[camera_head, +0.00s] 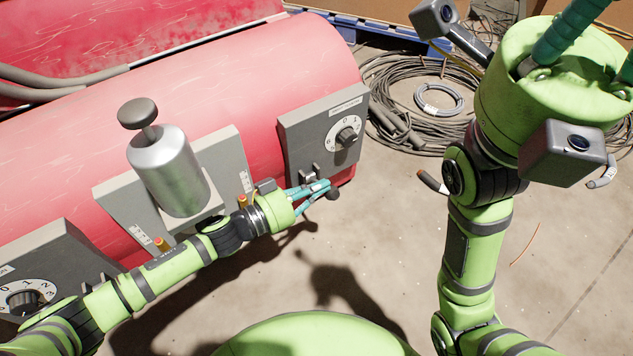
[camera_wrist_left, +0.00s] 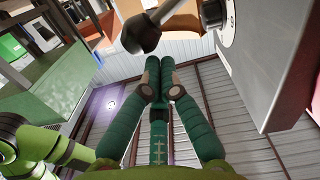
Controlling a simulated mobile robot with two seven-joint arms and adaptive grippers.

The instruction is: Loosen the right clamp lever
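The right clamp lever (camera_head: 334,193) has a dark ball knob and sits below the grey right dial panel (camera_head: 300,140) on the red machine. In the left wrist view its dark knob (camera_wrist_left: 141,34) and metal shaft are just beyond my fingers. My left gripper (camera_head: 322,187) is beside the lever, close to the knob. In the left wrist view the teal fingers (camera_wrist_left: 166,68) lie together with nothing visible between them. Whether they touch the knob is unclear. My right gripper (camera_head: 566,34) is raised at the upper right, its fingertips cut off by the frame.
A silver cylinder with a dark cap (camera_head: 170,175) stands left of the lever, above my left arm. A second dial panel (camera_head: 60,260) is at lower left. Coiled cables (camera_head: 438,98) and loose scrap lie on the floor at right. Concrete floor (camera_head: 385,235) is open between my arms.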

